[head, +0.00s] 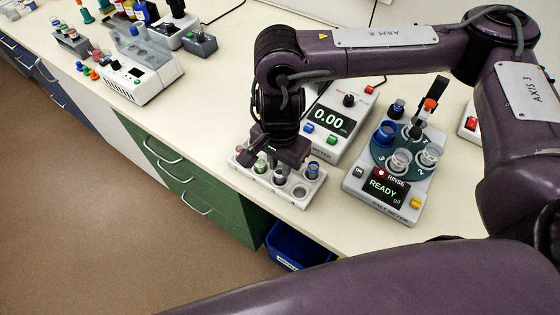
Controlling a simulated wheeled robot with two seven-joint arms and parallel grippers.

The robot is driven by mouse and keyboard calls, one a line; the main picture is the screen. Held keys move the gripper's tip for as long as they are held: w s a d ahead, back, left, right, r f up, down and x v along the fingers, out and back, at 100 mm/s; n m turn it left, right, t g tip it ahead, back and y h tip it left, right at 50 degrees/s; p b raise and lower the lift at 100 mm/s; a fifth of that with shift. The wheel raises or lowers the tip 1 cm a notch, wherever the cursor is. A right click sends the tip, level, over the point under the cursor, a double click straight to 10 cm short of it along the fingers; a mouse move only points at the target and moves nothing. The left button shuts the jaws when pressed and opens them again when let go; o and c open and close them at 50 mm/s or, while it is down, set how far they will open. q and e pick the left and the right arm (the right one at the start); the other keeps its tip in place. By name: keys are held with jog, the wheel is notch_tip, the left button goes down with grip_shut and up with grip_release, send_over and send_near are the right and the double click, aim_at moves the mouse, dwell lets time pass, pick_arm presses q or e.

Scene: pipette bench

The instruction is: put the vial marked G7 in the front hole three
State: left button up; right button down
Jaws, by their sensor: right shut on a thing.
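A pale rack (309,196) stands near the front edge of the bench, with vials in it. A green-topped vial (260,165), a dark purple-topped vial (279,177) and a blue-topped vial (313,168) show in it. An open hole (299,191) shows at its front right. My right gripper (282,158) points down over the rack, shut on a vial that its fingers mostly hide. I cannot tell which vial it holds or whether that one is clear of the rack. No G7 mark is readable. My left gripper is out of view.
A balance reading 0.00 (329,121) stands behind the rack. A white device (137,79) is at the far left. A blue bin (288,244) is below the bench edge. Bench left of the rack is clear.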

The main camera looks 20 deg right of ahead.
jog(key=shift+f+b, duration=0.3)
jog(key=c, duration=1.3)
grip_release()
jog(key=shift+o, duration=0.2)
jog(key=shift+r+p, duration=0.5)
jog(key=shift+r, duration=0.1)
notch_tip(320, 180, up, 12)
jog(key=b, duration=0.1)
jog(key=shift+f, duration=0.25)
